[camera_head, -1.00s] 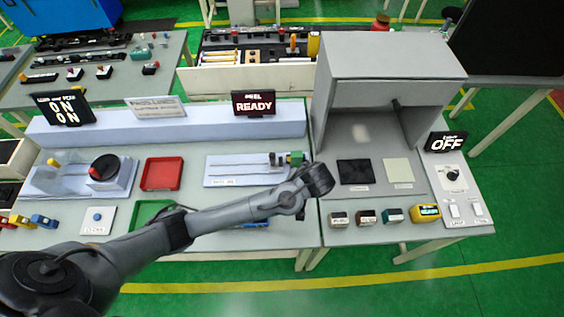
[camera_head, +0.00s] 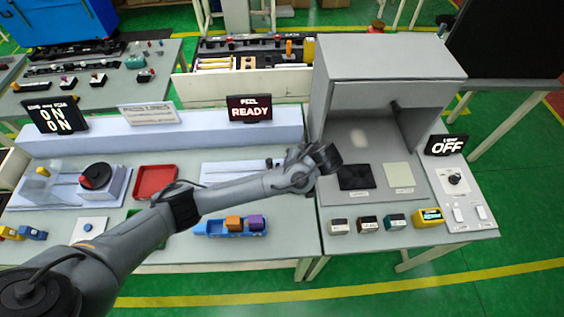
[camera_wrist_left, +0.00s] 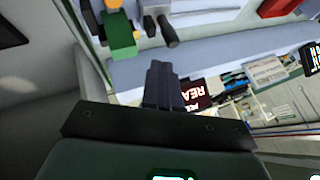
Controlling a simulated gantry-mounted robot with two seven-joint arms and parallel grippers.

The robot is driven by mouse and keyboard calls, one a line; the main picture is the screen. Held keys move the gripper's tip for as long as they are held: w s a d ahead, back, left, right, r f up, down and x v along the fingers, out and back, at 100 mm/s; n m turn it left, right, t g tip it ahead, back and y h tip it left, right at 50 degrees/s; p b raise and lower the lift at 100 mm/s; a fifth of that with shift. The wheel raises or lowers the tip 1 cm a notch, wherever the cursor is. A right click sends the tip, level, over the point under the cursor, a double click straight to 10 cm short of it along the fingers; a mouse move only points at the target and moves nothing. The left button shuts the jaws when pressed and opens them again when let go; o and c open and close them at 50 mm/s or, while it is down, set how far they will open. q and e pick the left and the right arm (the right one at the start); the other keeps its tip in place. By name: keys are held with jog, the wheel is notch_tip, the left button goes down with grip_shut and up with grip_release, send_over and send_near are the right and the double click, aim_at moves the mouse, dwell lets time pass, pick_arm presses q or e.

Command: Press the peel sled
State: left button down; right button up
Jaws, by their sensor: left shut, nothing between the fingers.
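The peel station's pale plate (camera_head: 225,170) lies at the back middle of the bench, below the sign reading PEEL READY (camera_head: 249,109). My left arm covers its right end in the head view. The wrist view shows the green and yellow sled (camera_wrist_left: 119,38) at the top, with dark posts (camera_wrist_left: 166,30) beside it. My left gripper (camera_wrist_left: 160,72) is shut and empty, its fingers apart from the sled in that picture. In the head view its fingertips are hidden behind my wrist. My right gripper is not in view.
A grey hood (camera_head: 390,58) stands just right of my wrist, with a dark pad (camera_head: 355,177) inside. A red tray (camera_head: 156,180) is to the left. A blue holder (camera_head: 208,229) with orange and purple blocks sits in front of my arm. The lamp sign (camera_head: 446,145) reads OFF.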

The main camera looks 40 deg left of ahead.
pick_arm(q)
jog(key=x, duration=1)
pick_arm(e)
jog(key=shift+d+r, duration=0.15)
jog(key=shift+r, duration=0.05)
